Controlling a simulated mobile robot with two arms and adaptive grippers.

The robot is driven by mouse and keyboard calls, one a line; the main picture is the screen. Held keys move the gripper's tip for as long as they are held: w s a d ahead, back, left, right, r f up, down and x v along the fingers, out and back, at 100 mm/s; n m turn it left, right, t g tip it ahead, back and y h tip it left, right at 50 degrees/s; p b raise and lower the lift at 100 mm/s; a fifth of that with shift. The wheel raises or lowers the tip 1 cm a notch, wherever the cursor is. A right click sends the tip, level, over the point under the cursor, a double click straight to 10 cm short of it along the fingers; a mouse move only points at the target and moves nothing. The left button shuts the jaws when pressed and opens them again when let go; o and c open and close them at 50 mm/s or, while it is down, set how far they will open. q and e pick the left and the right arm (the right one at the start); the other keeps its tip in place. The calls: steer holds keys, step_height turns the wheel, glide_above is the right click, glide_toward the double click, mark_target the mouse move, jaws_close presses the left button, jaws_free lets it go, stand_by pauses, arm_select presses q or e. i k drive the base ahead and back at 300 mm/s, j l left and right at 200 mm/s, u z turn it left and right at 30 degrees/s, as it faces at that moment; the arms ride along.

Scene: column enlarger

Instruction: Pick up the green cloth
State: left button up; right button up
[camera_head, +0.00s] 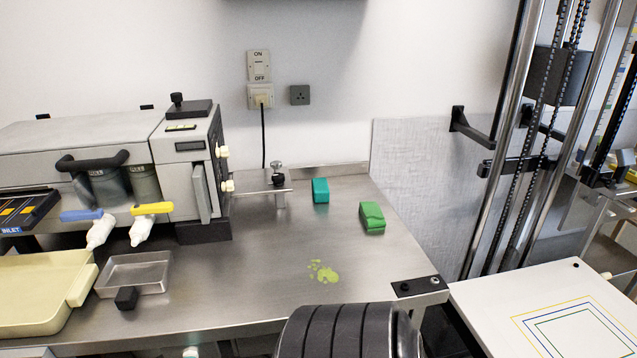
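The green cloth (373,217) is a small folded, block-like bundle. It lies on the steel bench (250,290) toward its right side, with bare metal around it. Nothing covers it in the head view. Neither my left nor my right gripper shows in this view, so I cannot see their state or their distance from the cloth.
A teal block (320,190) lies behind and left of the cloth. A yellow-green spill (324,272) marks the bench in front. The processing machine (185,165), a steel tray (135,273) and a cream tray (40,295) are left. A white board (490,300) is right.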

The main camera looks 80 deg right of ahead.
mark_target(372, 215)
steer(key=z, duration=2.85)
steer(key=i+l, duration=0.1)
steer(key=l, duration=0.35)
steer(key=i+l, duration=0.1)
steer(key=l, duration=0.35)
steer(key=u, duration=0.05)
